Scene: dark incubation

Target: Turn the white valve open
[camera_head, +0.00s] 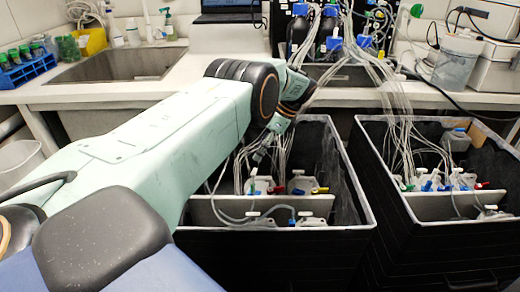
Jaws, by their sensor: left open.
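My left arm reaches in from the left and its wrist bends down over the near black bin. My left gripper (262,150) hangs at the bin's back-left part, small and partly hidden by tubes; it is open. White valve handles show in this bin, one at the left (254,172) just below the gripper, and one at the front (305,213). I cannot tell whether the gripper touches the left one. Red (277,189), blue (298,191) and yellow valve parts sit close by. My right gripper is not in view.
The black bin (362,200) has a pale rim and inner divider; many clear tubes drop into it. A second black bin (395,205) stands to the right with similar valves. Behind are a counter with a sink (120,65), a blue tube rack (28,72) and bottles with blue caps (333,43).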

